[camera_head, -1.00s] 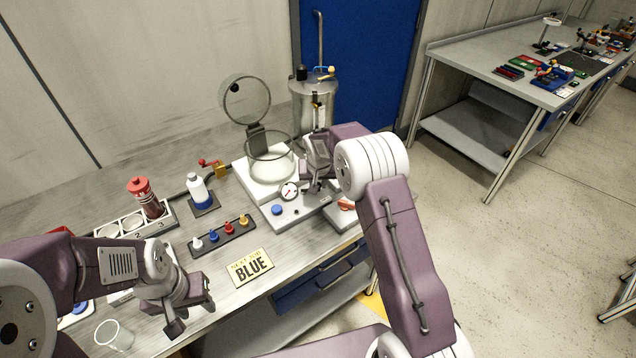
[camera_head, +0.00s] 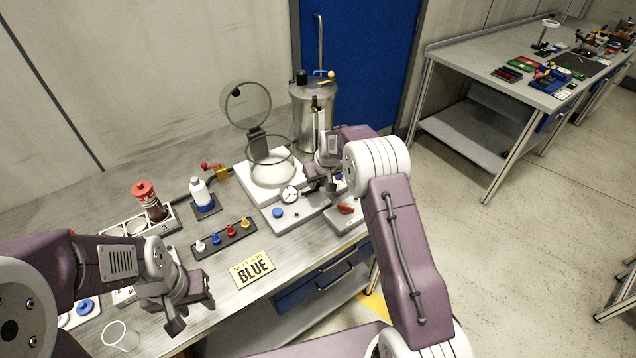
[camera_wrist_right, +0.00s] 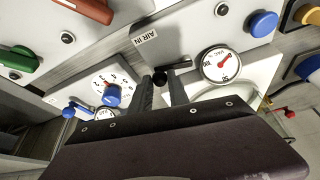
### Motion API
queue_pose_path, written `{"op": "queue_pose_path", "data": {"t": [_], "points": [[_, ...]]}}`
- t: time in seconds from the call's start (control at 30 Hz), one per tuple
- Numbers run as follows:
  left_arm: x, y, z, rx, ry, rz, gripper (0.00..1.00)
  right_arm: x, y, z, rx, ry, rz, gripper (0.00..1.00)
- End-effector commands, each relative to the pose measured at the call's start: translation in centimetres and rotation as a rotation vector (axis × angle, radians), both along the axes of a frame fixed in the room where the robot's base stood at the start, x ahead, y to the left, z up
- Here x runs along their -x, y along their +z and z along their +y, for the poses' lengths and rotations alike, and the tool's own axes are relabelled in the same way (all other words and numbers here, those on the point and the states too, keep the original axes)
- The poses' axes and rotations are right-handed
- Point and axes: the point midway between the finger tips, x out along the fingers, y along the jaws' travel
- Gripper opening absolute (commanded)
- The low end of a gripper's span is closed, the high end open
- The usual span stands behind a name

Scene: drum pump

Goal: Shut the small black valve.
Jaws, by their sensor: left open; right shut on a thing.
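The small black valve (camera_wrist_right: 160,77) shows in the right wrist view, with a short black lever, on a light grey panel beside the "AIR IN" label (camera_wrist_right: 145,37). My right gripper (camera_wrist_right: 162,92) is shut on it, one finger on each side. In the head view my right gripper (camera_head: 325,188) is low over the panel, right of the gauge, and hides the valve. The round vacuum gauge (camera_wrist_right: 220,65) is just right of the valve in the wrist view. My left gripper (camera_head: 192,312) is open and empty over the table's front left.
A glass chamber (camera_head: 270,168) with its round lid raised stands behind the panel. A blue button (camera_head: 277,213) is left of the gauge. A grey box with a red handle (camera_head: 346,208) is close on the right.

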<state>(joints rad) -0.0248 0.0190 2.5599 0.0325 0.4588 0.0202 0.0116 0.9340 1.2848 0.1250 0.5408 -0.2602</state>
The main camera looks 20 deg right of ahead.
Motion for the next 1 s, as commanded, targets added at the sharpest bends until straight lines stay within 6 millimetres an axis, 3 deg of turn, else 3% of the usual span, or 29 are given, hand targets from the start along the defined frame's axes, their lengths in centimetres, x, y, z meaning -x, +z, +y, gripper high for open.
{"op": "queue_pose_path", "data": {"t": [0.4, 0.93, 0.97, 1.0], "points": [[0.0, -0.87, 0.0, 0.0, 0.0, 0.0, 0.43, -1.11, 0.12, -0.01, 0.001, 0.184, -0.009, 0.0], [0.01, -0.93, 0.0, 0.0, 0.0, 0.0, 0.43, -1.23, 0.23, 0.02, 0.001, 0.209, -0.008, 0.0], [0.01, -0.93, 0.0, 0.0, 0.0, 0.0, 0.43, -1.23, 0.23, 0.02, 0.002, 0.208, -0.009, 0.27], [0.01, -0.93, 0.0, 0.0, 0.0, 0.0, 0.43, -1.22, 0.22, 0.02, 0.002, 0.208, -0.008, 0.38]]}}
